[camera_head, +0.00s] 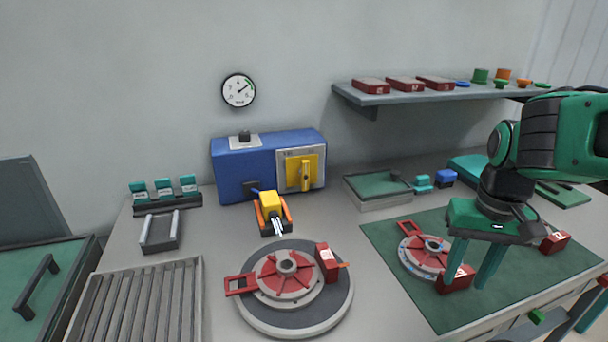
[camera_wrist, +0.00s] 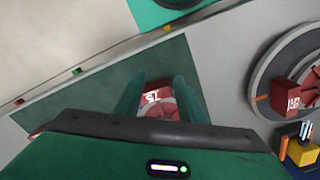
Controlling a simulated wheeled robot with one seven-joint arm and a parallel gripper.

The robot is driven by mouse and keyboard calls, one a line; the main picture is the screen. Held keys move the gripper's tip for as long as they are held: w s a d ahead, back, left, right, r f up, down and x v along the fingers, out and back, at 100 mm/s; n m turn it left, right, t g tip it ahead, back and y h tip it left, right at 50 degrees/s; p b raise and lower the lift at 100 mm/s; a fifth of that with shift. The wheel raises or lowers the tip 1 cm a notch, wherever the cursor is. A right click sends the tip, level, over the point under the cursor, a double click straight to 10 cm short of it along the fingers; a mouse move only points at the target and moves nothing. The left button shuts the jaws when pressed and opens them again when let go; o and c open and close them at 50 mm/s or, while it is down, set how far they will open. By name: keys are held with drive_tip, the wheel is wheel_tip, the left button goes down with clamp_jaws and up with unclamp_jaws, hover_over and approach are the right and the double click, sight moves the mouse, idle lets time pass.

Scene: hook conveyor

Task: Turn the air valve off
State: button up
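A yellow handle (camera_head: 305,175) stands upright on a yellow square plate on the front of a blue box (camera_head: 245,170) against the wall. It looks like the air valve, though no label on it is readable. A round gauge (camera_head: 239,91) hangs on the wall above the box. My gripper (camera_head: 468,283) is at the right, far from the handle, pointing down over a green mat. Its fingers are apart around or above a red numbered block (camera_head: 455,279). The wrist view shows that block (camera_wrist: 156,94) between the fingertips (camera_wrist: 160,78); contact cannot be told. The handle is not seen there.
A round turntable (camera_head: 270,322) with a red-and-grey fixture stands front centre. A yellow-and-orange clamp (camera_head: 271,212) sits before the blue box. A green-lined tray (camera_head: 380,188) stands right of it. A wall shelf (camera_head: 395,97) overhangs the back right. A ribbed rack (camera_head: 140,305) fills the front left.

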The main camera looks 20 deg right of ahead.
drive_tip(key=w+r+n+t+h, duration=0.15)
drive_tip(key=w+r, duration=0.25)
drive_tip(key=w, duration=0.8)
drive_tip(key=n+t+y, duration=0.2)
drive_tip(key=n+t, duration=0.1)
drive_tip(key=n, duration=0.2)
approach(306, 168)
drive_tip(key=f, duration=0.2)
drive_tip(key=shift+h, duration=0.25)
drive_tip(key=x, duration=1)
drive_tip(key=shift+w+a+f, duration=0.1)
drive_tip(key=shift+w+a, duration=0.1)
drive_tip(key=shift+w, duration=0.25)
drive_tip(key=shift+c, duration=0.6)
clamp_jaws()
